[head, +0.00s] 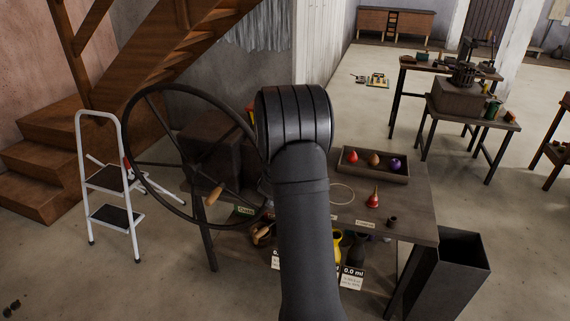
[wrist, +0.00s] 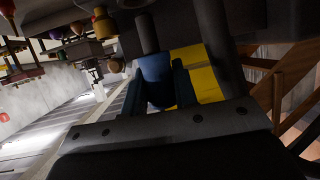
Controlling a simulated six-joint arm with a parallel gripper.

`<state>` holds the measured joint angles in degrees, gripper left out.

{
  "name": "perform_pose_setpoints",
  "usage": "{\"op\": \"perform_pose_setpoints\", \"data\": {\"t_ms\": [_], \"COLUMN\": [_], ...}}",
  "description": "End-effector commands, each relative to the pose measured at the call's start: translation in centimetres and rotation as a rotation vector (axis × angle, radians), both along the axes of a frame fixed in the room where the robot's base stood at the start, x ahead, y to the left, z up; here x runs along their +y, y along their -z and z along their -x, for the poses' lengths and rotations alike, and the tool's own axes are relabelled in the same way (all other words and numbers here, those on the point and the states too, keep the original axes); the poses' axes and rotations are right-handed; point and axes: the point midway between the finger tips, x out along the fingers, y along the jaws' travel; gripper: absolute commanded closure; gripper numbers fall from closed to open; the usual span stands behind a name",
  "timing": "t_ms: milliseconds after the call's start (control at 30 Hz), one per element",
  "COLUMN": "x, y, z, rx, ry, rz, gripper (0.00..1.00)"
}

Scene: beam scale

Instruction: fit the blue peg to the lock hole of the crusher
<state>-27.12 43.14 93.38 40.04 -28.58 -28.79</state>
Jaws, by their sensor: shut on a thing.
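The crusher (head: 208,143) is a dark boxy machine with a large spoked hand wheel (head: 139,101), standing at the left end of the workbench in the head view. My own arm covers its right side and hides my gripper there. In the wrist view my gripper (wrist: 160,88) is shut on the blue peg (wrist: 154,68), which sits between its two dark fingers. A yellow part (wrist: 198,74) is right behind the fingers, and a dark round bar (wrist: 147,34) is just above the peg. I cannot make out the lock hole, nor whether the peg touches anything.
The workbench (head: 415,210) holds a tray (head: 350,171) of coloured items, a red cone-shaped item (head: 374,198) and a small dark cup (head: 392,221). The wheel's wooden handle (head: 214,195) sticks out in front. A white stepladder (head: 103,180) stands left; a dark bin (head: 450,270) stands right.

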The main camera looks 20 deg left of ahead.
Motion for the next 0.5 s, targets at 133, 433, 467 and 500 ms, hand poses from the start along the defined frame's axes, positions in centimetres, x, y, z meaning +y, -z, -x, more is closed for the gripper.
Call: {"op": "perform_pose_setpoints", "data": {"t_ms": [133, 433, 467, 500], "x": [0.01, 0.0, 0.0, 0.0], "y": [-0.16, 0.54, 0.62, 0.74], "z": [-0.02, -0.04, -0.04, -0.04], "rx": [-0.002, -0.002, -0.002, -0.002], "ry": [0.0, 0.001, 0.001, 0.001], "rz": [-0.001, 0.0, 0.0, 0.0], "gripper": [0.96, 0.96, 0.96, 0.96]}}
